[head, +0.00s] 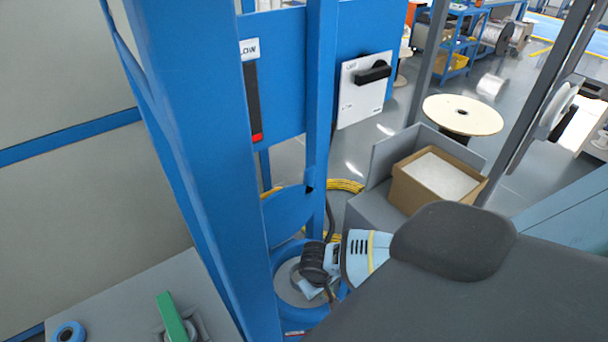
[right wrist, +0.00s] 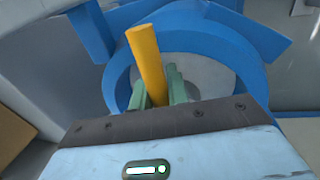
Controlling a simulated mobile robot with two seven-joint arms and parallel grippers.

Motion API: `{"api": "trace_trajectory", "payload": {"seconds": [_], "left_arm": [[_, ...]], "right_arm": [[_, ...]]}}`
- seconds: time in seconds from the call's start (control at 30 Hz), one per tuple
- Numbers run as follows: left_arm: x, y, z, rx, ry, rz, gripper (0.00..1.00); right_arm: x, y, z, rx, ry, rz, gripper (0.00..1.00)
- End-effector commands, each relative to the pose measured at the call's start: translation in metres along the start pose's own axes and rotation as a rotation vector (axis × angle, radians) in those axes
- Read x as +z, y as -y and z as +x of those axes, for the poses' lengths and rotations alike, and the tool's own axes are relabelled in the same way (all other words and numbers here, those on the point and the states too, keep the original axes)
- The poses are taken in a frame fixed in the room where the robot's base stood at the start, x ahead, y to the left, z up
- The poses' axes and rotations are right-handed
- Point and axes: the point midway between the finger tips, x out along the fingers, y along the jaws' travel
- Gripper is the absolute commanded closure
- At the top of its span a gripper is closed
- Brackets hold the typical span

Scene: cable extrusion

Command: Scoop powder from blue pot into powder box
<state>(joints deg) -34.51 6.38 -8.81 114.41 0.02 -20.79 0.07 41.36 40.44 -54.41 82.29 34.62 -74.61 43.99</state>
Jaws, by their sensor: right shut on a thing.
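The blue pot (head: 297,317) stands low at the foot of the blue frame in the head view, with pale grey powder in it. In the right wrist view the pot's blue rim (right wrist: 121,75) curves around the pale powder (right wrist: 207,75). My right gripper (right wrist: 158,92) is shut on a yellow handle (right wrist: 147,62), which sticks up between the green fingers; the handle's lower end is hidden. In the head view my right wrist is over the pot. The powder box (head: 437,177) is an open brown carton with white contents, right of the pot. My left gripper is not in view.
A blue upright post (head: 195,160) rises close left of the pot. A grey stand (head: 375,212) with raised side panels holds the powder box. A yellow cable (head: 345,185) lies behind the pot. A grey table (head: 130,300) with a green bar is at lower left.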

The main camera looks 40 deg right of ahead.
Motion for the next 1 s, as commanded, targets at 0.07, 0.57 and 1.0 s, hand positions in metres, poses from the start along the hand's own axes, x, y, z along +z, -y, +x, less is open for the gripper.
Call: {"api": "trace_trajectory", "payload": {"seconds": [0.07, 0.57, 1.0], "left_arm": [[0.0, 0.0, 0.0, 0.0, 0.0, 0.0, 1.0], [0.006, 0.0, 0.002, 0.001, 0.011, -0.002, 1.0], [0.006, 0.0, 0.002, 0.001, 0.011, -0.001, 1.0]], "right_arm": [[-0.001, 0.0, 0.0, 0.0, -0.001, 0.0, 1.0], [0.0, 0.002, 0.012, 0.0, 0.0, 0.0, 1.0], [0.0, 0.002, 0.011, 0.0, -0.001, 0.0, 1.0]]}}
